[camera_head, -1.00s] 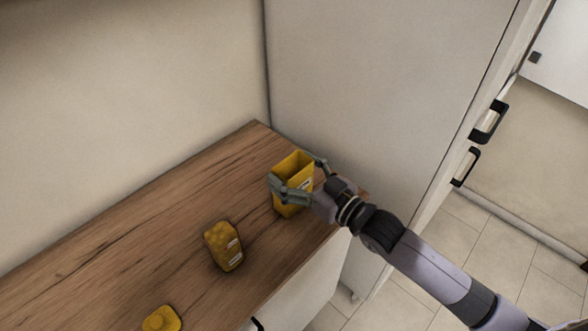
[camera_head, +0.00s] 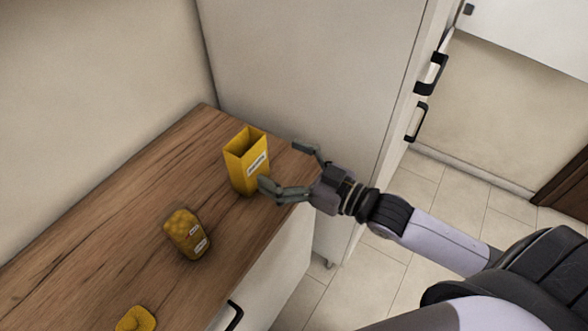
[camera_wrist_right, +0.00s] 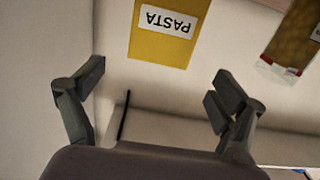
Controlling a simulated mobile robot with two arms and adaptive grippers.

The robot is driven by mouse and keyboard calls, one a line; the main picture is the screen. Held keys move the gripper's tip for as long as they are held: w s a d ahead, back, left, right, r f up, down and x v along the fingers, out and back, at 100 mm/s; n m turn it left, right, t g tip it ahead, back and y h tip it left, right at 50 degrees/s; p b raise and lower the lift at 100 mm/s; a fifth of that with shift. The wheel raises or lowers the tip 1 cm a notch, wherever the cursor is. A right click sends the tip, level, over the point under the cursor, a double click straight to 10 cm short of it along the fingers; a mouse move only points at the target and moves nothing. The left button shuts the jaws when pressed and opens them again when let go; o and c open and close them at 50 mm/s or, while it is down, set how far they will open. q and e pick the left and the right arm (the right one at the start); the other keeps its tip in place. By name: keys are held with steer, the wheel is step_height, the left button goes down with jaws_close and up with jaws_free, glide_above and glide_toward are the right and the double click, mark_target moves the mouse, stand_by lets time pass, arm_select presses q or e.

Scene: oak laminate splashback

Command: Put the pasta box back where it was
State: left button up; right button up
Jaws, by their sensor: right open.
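The pasta box (camera_head: 250,174) is a tall yellow open-topped box with a white label. It stands upright on the wooden worktop (camera_head: 120,215), near its far end beside the tall cabinet. My right gripper (camera_head: 286,168) is open and empty, to the right of the box and apart from it. In the right wrist view the box (camera_wrist_right: 165,45), labelled PASTA, appears upside down beyond the open fingers (camera_wrist_right: 163,82). My left gripper does not show.
A yellow item (camera_head: 136,318) lies at the bottom edge. The tall pale cabinet (camera_head: 310,75) closes off the worktop's far end. Bare worktop lies left of the box.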

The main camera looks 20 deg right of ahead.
steer(key=v, duration=0.2)
steer(key=shift+s+d, duration=0.2)
steer(key=shift+s, duration=0.1)
